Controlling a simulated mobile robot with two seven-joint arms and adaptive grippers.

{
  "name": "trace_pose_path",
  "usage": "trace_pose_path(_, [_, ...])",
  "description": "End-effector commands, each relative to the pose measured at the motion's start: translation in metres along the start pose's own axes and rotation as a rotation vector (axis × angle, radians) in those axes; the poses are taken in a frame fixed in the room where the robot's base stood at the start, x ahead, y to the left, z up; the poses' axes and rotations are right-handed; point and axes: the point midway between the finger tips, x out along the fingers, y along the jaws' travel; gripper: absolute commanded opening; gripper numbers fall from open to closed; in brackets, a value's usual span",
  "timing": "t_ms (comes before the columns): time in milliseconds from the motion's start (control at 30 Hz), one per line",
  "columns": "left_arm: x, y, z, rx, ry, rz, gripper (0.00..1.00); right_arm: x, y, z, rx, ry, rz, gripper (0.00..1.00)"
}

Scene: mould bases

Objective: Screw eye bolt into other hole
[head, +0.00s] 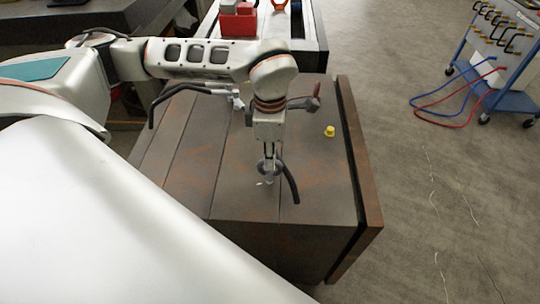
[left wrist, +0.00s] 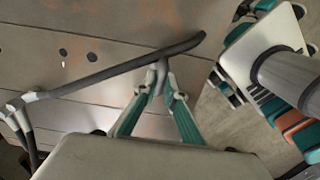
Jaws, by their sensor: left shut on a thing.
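The mould base is a large brown-grey steel block (head: 180,165) with vertical plate seams. Its surface also fills the upper left of the left wrist view (left wrist: 120,25), where small dark holes (left wrist: 63,52) show. My left gripper (head: 268,170) points down over the block, close to its front top edge. Its fingers (left wrist: 163,92) are shut on a small grey metal piece (left wrist: 159,73), apparently the eye bolt. A dark rod or hose (left wrist: 120,69) passes by this piece; I cannot tell whether it runs through the eye. The bolt's lower end is hidden. My right gripper is not in view.
A small yellow cap (head: 330,131) lies on the block, right of the gripper. A raised brown plate (head: 357,165) borders the right side. A bench with a red box (head: 238,20) stands behind. A blue tool trolley (head: 500,70) with trailing cables stands far right on open floor.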

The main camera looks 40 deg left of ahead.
Motion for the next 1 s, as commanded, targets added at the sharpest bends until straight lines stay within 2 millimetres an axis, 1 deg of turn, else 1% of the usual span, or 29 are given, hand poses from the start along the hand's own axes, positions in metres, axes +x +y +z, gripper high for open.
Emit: trace_pose_path(1000, [0.0062, 0.0008, 0.0008, 0.000, -0.002, 0.002, 0.00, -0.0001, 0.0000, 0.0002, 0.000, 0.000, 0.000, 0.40])
